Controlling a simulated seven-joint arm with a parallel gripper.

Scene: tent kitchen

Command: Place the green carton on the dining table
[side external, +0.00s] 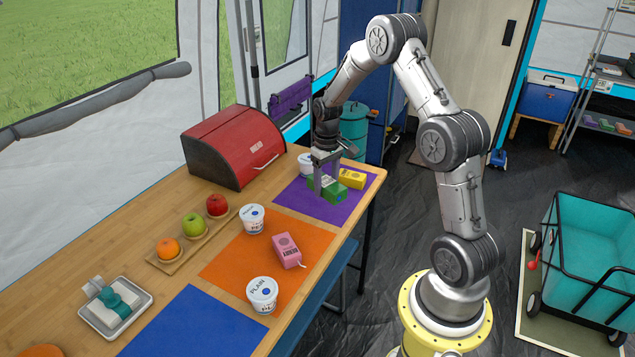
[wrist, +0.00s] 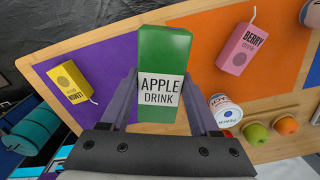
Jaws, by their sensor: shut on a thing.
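The green carton (wrist: 165,56), labelled "APPLE DRINK", is between the fingers of my gripper (wrist: 162,95) in the wrist view. My gripper is shut on it. In the side view the green carton (side external: 334,190) shows below my gripper (side external: 327,182), at the purple mat (side external: 305,203) on the wooden table (side external: 185,238). I cannot tell whether the carton touches the mat. Part of the carton is hidden behind the fingers in the side view.
A pink carton (side external: 287,250) and two tubs are at the orange mat (side external: 235,263). A red bread box (side external: 235,147) stands behind. The blue mat (side external: 195,325) is clear.

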